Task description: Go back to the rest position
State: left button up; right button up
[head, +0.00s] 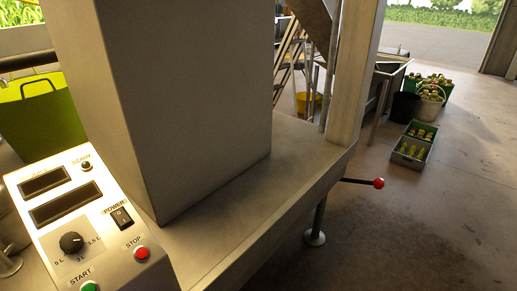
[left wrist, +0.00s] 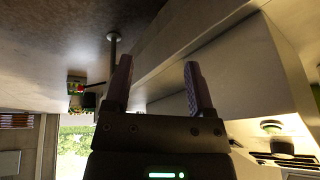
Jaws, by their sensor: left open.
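My left gripper (left wrist: 158,68) shows in the left wrist view with its two fingers apart and nothing between them. Behind the fingers is the side of a pale bench or housing, and the picture appears turned upside down. Neither gripper shows in the head view. The head view holds the control panel (head: 92,222) at lower left, with a dial (head: 71,242), a power switch (head: 122,218), a red STOP button (head: 142,253) and a green START button (head: 90,287). My right gripper is in neither view.
A big metal column (head: 185,100) stands on the bench (head: 255,190). A red-knobbed lever (head: 378,183) sticks out to its right. Crates of bottles (head: 412,145), a black bucket (head: 404,107) and a white basket (head: 430,105) stand farther back. A green tub (head: 42,120) is at left. Floor at right is clear.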

pick_arm(q)
jog(key=s+f+g, duration=0.1)
jog(key=s+f, duration=0.2)
jog(key=f, duration=0.4)
jog(key=s+a+f+g, duration=0.1)
jog(key=s+f, duration=0.2)
jog(key=f, duration=0.4)
jog(key=s+f+g, duration=0.1)
jog(key=s+f, duration=0.2)
jog(key=f, duration=0.4)
jog(key=s+a+f, duration=0.2)
jog(key=s+f, duration=0.1)
jog(key=s, duration=0.3)
jog(key=s+a+f+g, duration=0.1)
jog(key=s+a+f, duration=0.1)
jog(key=s+f, duration=0.2)
jog(key=shift+s+f, duration=0.25)
jog(key=shift+s, duration=0.95)
